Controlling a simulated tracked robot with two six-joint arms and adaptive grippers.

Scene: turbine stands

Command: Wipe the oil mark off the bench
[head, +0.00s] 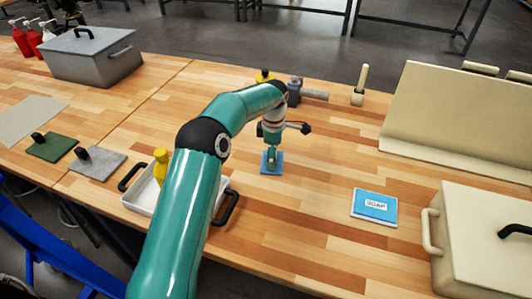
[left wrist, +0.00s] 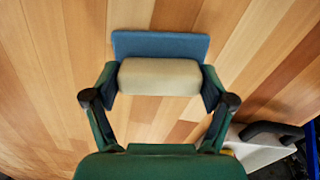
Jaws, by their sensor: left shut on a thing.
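My left gripper (head: 271,146) reaches over the middle of the wooden bench (head: 330,150). It is shut on a blue pad (head: 265,168) and points down at the bench. In the left wrist view, the fingers of the left gripper (left wrist: 160,85) sit on both sides of the pad's beige block-shaped handle (left wrist: 160,77). The blue pad (left wrist: 160,44) shows beyond that handle. The pad is at or very close to the wood; I cannot tell whether it touches. No oil mark shows in either view. My right gripper is not in view.
A white tray (head: 138,203) with a yellow bottle (head: 160,166) is partly behind my arm. Green (head: 50,150) and grey (head: 97,168) pads lie left. A blue soap packet (head: 374,206) and cream box (head: 485,250) are right. A grey clamp (head: 310,95) stands behind.

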